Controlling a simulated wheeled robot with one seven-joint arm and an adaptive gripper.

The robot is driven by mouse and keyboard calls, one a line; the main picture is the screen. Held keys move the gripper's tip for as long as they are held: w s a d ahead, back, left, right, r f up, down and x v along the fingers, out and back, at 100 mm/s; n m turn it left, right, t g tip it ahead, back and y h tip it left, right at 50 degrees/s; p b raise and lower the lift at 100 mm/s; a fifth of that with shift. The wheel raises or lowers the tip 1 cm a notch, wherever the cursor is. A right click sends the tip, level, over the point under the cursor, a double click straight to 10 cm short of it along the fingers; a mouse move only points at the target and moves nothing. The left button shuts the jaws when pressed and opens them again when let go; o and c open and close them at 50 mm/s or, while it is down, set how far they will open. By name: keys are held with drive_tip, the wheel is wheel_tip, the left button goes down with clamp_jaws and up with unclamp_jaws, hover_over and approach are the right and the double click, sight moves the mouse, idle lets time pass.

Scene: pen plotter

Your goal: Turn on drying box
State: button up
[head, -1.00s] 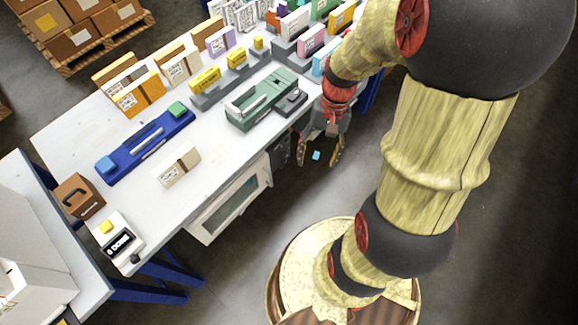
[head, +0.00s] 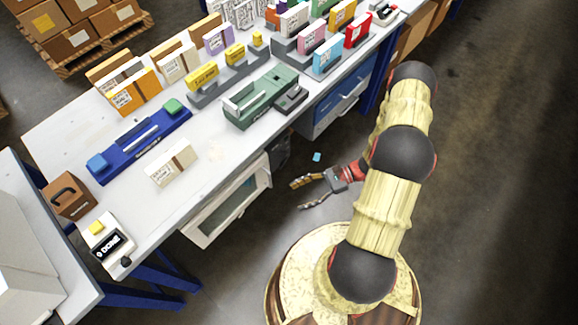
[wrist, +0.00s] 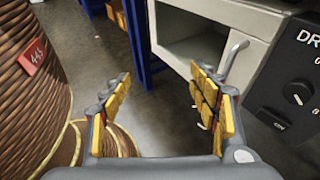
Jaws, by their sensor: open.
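The drying box is a white cabinet (head: 213,235) with a greenish window under the table's front edge in the head view. In the wrist view its white body (wrist: 262,17) fills the upper right, with a pale handle (wrist: 234,58). Beside it is a dark panel (wrist: 310,65) with cut-off lettering starting "DR", a round black knob (wrist: 298,93) and a small black switch (wrist: 272,121) with hard-to-read lettering. My gripper (head: 298,196) is open and empty, in front of and right of the box. It also shows open in the wrist view (wrist: 163,85), left of the panel and apart from it.
The table (head: 215,150) above holds a green machine (head: 262,97), a blue device (head: 140,140) and several small boxes. Blue table legs (wrist: 137,45) stand behind the gripper. A small light-blue item (head: 317,157) lies on the floor. Open floor is on the right.

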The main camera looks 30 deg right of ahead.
wheel_tip(320, 180, down, 8)
drive_tip(key=w+m+t, duration=0.3)
drive_tip(key=m+t, duration=0.2)
drive_tip(key=m+t+h, duration=0.4)
drive_tip(key=t+h, duration=0.1)
drive_tip(key=t, duration=0.2)
approach(284, 162)
drive_tip(key=shift+f+b+x, duration=0.15)
drive_tip(key=shift+b+x, duration=0.5)
drive_tip(key=shift+x, duration=1.25)
drive_tip(key=shift+f+b+x, duration=0.1)
drive_tip(key=shift+b+x, duration=0.5)
drive_tip(key=shift+x, duration=1.3)
drive_tip(key=shift+c, duration=1)
drive_tip(key=c, duration=1)
